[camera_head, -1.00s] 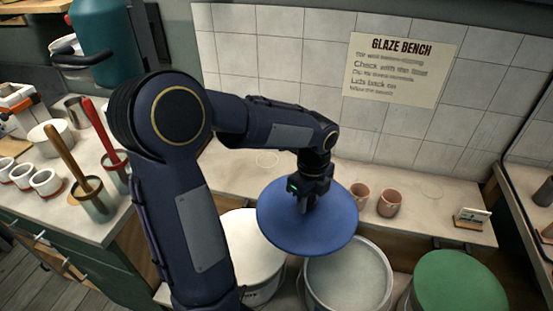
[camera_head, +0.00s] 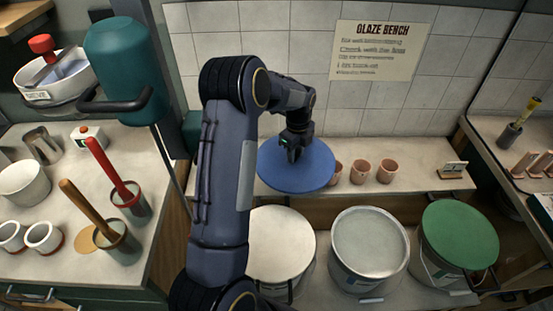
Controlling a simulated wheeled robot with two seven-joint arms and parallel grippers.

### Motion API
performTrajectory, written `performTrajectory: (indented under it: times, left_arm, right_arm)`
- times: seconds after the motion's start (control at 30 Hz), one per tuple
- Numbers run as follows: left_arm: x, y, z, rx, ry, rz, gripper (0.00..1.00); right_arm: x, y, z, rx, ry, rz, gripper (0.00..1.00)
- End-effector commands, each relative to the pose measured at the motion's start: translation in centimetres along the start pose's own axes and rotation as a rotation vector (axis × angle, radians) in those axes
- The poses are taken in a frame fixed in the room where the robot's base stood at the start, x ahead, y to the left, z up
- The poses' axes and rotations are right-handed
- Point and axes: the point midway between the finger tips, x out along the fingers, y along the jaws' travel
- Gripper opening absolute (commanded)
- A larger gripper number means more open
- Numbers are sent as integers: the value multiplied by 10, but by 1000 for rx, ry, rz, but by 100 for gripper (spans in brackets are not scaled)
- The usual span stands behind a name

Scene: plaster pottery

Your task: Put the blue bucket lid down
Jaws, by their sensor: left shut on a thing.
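The blue lid (camera_head: 298,175) is a round disc held roughly level in front of the tiled wall, over the back shelf. My left gripper (camera_head: 292,156) is shut on it at its upper middle; the grip itself is partly hidden by the gripper. An uncovered bucket (camera_head: 402,275) with pale grey contents stands to the right of and below the lid. A bucket with a white top (camera_head: 281,250) stands to its left, and a bucket with a green lid (camera_head: 460,235) to its right. My right gripper is not in view.
Three small pink cups (camera_head: 361,171) stand on the back shelf (camera_head: 425,178) just right of the lid, one partly hidden by it. A small card stand (camera_head: 452,169) is farther right. The left counter (camera_head: 60,185) holds pots with red and brown handles.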

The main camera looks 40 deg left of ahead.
Motion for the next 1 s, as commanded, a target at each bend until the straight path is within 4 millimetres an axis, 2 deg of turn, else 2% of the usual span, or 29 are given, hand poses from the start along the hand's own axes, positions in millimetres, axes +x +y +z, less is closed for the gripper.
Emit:
performTrajectory:
  times: [0.03, 0.23, 0.3, 0.4, 0.77, 0.9, 1.0]
  left_arm:
    - [9, -3, 14, -6, -2, 1, 3]
    - [31, -15, 62, -5, -1, 2, 3]
    - [50, -18, 72, -3, -1, 2, 3]
    - [66, -22, 86, -3, 0, 1, 3]
    - [90, -28, 107, -1, 0, 0, 3]
    - [114, -27, 106, 0, 1, 3, 3]
    - [118, -28, 106, 0, -1, 0, 3]
  right_arm:
    - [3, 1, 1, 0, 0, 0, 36]
    - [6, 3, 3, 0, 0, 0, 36]
    - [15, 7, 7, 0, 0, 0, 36]
    - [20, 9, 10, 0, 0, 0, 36]
    - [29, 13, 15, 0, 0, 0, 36]
    - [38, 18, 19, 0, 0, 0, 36]
    - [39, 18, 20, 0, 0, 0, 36]
